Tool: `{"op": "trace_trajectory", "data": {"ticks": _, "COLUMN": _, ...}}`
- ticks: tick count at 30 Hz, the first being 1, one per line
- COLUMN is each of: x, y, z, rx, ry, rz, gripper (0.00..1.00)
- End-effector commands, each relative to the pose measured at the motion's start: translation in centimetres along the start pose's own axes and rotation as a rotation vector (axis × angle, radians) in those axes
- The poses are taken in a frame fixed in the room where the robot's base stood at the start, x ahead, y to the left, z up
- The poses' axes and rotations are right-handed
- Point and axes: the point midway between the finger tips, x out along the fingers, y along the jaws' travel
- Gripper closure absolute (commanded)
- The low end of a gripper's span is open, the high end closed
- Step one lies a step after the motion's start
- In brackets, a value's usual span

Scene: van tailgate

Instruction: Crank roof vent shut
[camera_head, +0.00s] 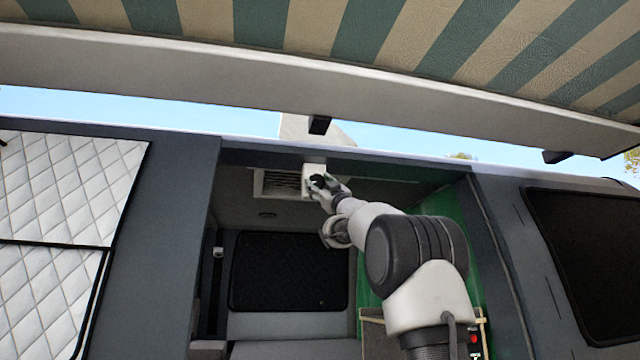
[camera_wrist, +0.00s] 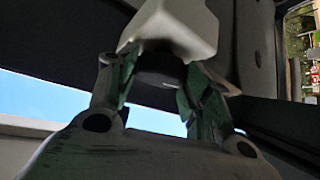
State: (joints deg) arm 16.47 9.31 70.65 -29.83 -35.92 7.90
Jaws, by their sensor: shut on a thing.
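The roof vent's pale lid (camera_head: 296,128) stands tilted up above the roof edge, against the sky. Below it, a slatted vent frame (camera_head: 262,184) is set in the van's ceiling. A white crank housing (camera_head: 314,168) hangs at the frame's right side; it also shows in the wrist view (camera_wrist: 180,24). My gripper (camera_head: 320,184) reaches up to the housing. In the wrist view its two fingers (camera_wrist: 160,82) are closed around the dark crank knob (camera_wrist: 158,66) under the housing. The crank's arm is mostly hidden.
A striped awning (camera_head: 340,30) with a pale rail (camera_head: 200,72) spans the top. The open doorway shows a dark window (camera_head: 290,271) and a seat below. A green panel (camera_head: 440,215) and a wooden-edged unit stand right, close to my arm.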

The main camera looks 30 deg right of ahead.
Motion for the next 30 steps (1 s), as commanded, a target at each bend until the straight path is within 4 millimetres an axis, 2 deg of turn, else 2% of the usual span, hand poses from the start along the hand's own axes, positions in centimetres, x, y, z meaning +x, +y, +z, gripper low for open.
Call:
{"op": "trace_trajectory", "data": {"ticks": 2, "x": -0.09, "y": 0.58, "z": 0.07, "rx": -0.056, "ry": -0.002, "rz": -0.046, "gripper": 0.74}}
{"op": "trace_trajectory", "data": {"ticks": 15, "x": 0.11, "y": 1.2, "z": -0.17, "rx": -0.332, "ry": -0.001, "rz": -0.321, "gripper": 0.74}}
{"op": "trace_trajectory", "data": {"ticks": 30, "x": 0.28, "y": 1.37, "z": -0.44, "rx": -0.486, "ry": 0.0, "rz": -0.476, "gripper": 0.74}}
